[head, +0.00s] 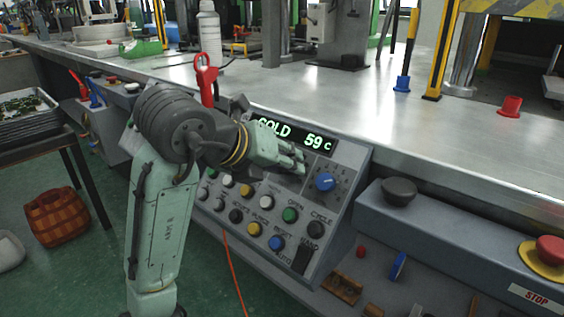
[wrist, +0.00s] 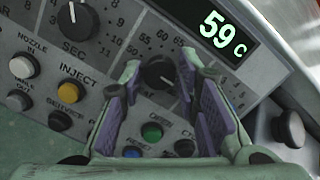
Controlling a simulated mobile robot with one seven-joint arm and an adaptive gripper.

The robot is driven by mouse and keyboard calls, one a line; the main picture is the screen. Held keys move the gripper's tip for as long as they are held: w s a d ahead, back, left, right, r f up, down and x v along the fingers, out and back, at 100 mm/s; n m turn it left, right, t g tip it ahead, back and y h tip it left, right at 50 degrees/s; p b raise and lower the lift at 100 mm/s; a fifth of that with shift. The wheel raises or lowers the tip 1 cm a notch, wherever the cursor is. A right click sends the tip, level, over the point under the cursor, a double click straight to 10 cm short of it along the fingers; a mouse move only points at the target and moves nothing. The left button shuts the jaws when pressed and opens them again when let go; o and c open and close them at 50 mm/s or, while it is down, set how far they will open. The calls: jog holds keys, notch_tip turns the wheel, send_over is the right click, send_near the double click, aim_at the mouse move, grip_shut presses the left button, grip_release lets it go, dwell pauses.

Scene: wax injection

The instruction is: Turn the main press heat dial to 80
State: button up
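The grey control panel (head: 334,212) has a lit display (head: 296,135) reading "COLD 59 C"; the 59 also shows in the wrist view (wrist: 222,33). In the wrist view a black dial (wrist: 158,73) with a scale including 55, 60 and 65 sits below the display. My gripper (wrist: 158,80) is open, one purple-padded finger on each side of this dial. I cannot tell whether the pads touch it. In the head view my gripper (head: 299,162) reaches over the panel and hides this dial. A blue dial (head: 326,181) is just right of my fingers.
Several coloured buttons, including a green one (head: 290,214), lie below the dials. A second scale dial (wrist: 76,18) marked SEC is at upper left in the wrist view. A black mushroom knob (head: 398,191) and red stop button (head: 550,250) stand to the right.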

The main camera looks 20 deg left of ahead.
jog(key=shift+o, duration=1.4)
jog(key=shift+a+r, duration=0.1)
jog(key=v, duration=1.1)
jog(key=shift+s+r, duration=0.25)
jog(key=shift+s, duration=0.1)
